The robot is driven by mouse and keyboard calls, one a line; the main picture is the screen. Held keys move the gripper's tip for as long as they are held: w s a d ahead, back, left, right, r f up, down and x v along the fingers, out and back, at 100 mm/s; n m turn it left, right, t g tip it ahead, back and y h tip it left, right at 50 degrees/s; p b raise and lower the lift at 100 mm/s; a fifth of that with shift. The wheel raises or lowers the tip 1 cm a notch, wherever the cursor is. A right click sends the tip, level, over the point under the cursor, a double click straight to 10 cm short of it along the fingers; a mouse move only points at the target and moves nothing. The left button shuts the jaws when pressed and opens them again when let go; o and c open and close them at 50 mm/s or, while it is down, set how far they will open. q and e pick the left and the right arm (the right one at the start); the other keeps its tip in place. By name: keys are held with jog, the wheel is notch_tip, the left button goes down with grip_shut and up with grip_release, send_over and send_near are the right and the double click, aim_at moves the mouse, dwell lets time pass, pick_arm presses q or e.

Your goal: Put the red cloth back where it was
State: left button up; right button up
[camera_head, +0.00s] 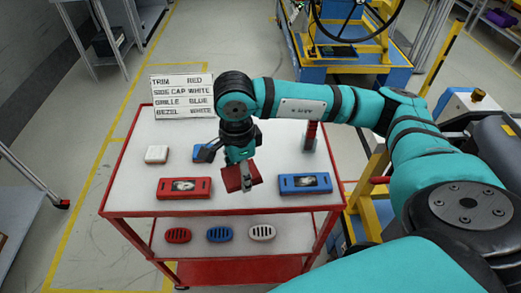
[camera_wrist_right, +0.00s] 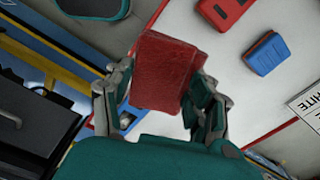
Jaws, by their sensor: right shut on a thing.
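The red cloth (camera_head: 235,178) looks like a small folded pad. It hangs in my right gripper (camera_head: 243,180), above the middle of the white cart top. In the right wrist view the cloth (camera_wrist_right: 168,72) sits between the two fingers (camera_wrist_right: 160,105), which are closed on its near part. Its far end sticks out beyond the fingertips. I cannot tell how far above the surface it is. My left gripper is not in view.
The red-framed cart (camera_head: 255,208) carries a red trim piece (camera_head: 185,188), a blue trim piece (camera_head: 304,183), a white cap (camera_head: 156,153), a blue cap (camera_head: 202,152) and a red upright item (camera_head: 311,136). A sign (camera_head: 182,96) stands behind. Three grilles (camera_head: 220,234) lie below.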

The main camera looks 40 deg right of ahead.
jog(key=m, duration=0.1)
jog(key=f+m, duration=0.1)
jog(key=m, duration=0.1)
jog(key=d+f+m, duration=0.1)
jog(key=m, duration=0.1)
jog(key=shift+s, duration=0.15)
jog(key=m, duration=0.3)
jog(key=shift+d+f, duration=0.2)
jog(key=shift+f, duration=0.2)
jog(key=shift+d, duration=0.1)
jog(key=p, duration=0.5)
send_over(261, 151)
jog(key=shift+f+m, duration=0.3)
jog(key=shift+f, duration=0.75)
notch_tip(261, 151, down, 3)
jog(key=shift+r+p, duration=0.1)
jog(key=shift+p, duration=0.65)
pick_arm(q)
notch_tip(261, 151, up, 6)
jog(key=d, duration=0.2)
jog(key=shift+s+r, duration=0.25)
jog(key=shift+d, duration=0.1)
